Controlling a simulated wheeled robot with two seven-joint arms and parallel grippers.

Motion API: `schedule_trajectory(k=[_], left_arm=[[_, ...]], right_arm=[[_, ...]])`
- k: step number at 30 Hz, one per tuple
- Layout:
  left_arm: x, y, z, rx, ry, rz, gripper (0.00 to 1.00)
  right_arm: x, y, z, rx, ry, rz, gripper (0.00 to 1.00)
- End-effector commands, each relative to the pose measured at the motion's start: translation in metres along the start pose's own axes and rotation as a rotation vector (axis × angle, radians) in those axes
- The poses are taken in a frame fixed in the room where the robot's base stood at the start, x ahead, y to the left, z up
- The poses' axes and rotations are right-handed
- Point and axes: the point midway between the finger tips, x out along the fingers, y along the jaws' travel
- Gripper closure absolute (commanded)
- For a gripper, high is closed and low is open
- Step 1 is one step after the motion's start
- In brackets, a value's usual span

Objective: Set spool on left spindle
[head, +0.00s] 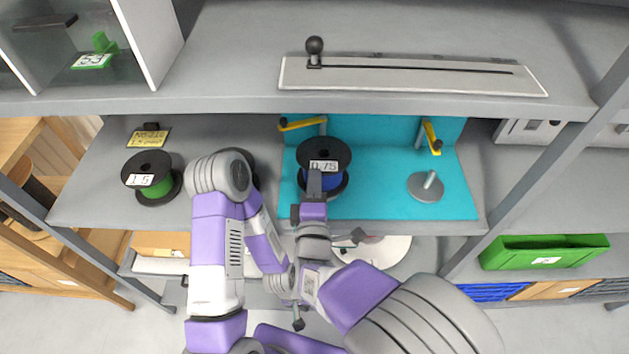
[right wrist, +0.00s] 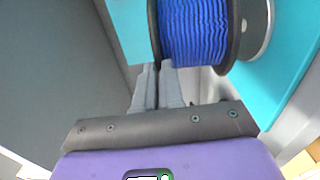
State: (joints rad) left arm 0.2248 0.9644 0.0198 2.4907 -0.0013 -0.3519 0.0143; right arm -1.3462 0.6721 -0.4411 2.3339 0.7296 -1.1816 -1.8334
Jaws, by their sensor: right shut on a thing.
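The spool (head: 329,180) has black flanges, blue cable and a 0.75 label, and stands upright at the left of the turquoise mat (head: 385,190). My right gripper (head: 315,178) is at its near side; in the right wrist view the fingers (right wrist: 158,72) are close together, shut on the edge of a flange of the spool (right wrist: 193,30). The grey left spindle base (right wrist: 262,30) shows beside the other flange; its post is hidden, and I cannot tell whether the spool rests fully down. The right spindle (head: 428,186) is bare. My left gripper (head: 298,318) hangs low in front, its fingers unclear.
A green spool (head: 150,178) labelled 1.5 stands on the shelf at left. Yellow arms (head: 302,124) (head: 431,138) stand behind the spindles. An upper shelf (head: 400,35) overhangs the bay. A green bin (head: 543,252) is at lower right.

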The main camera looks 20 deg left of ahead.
Motion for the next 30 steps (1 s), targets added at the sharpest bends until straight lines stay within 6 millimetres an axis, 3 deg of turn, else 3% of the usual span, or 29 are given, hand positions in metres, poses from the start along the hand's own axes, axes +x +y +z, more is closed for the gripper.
schedule_trajectory(k=[30], left_arm=[[0.018,-0.007,-0.001,0.0,0.0,0.0,0.57]], right_arm=[[0.0,-0.025,0.0,0.001,0.0,0.007,1.0]])
